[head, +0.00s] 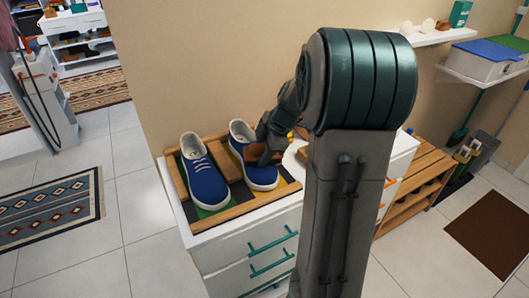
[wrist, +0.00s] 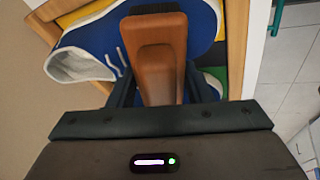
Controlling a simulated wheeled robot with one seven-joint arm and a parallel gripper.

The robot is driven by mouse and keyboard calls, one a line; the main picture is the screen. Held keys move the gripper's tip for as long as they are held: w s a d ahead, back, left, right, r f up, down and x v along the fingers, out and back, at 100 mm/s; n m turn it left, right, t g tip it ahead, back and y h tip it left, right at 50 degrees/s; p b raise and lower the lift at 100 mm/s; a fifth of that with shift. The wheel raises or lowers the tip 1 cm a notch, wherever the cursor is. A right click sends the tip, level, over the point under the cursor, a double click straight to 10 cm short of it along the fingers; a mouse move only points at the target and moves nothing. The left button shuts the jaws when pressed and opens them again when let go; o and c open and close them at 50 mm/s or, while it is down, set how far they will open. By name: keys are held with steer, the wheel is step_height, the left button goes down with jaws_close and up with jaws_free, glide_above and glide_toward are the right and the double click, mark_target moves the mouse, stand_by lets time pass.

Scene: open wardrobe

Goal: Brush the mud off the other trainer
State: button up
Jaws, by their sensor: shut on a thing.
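Two blue trainers with white soles and laces sit side by side in a wooden-edged tray (head: 238,209) on a white chest of drawers. The left trainer (head: 204,186) stands apart from my gripper. The right trainer (head: 262,175) is partly hidden by my gripper (head: 266,140). My gripper is shut on a brown wooden brush (wrist: 158,60), seen close up in the wrist view. The brush is over the upper of the right trainer (wrist: 200,22); dark bristles show at its edge, and I cannot tell whether they touch. No mud is clearly visible.
The white chest (head: 240,246) has green handles. A wooden rack (head: 418,188) stands to its right, and wall shelves (head: 480,72) hold boxes at the upper right. A patterned rug (head: 52,212) lies on the open tiled floor at left.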

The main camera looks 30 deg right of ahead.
steer(key=shift+w+r, duration=0.1)
steer(key=shift+w, duration=0.65)
steer(key=shift+s+f+b, duration=0.2)
steer(key=shift+s+b, duration=0.1)
steer(key=shift+b, duration=0.3)
steer(key=shift+s+b, duration=0.45)
steer(key=shift+s, duration=0.25)
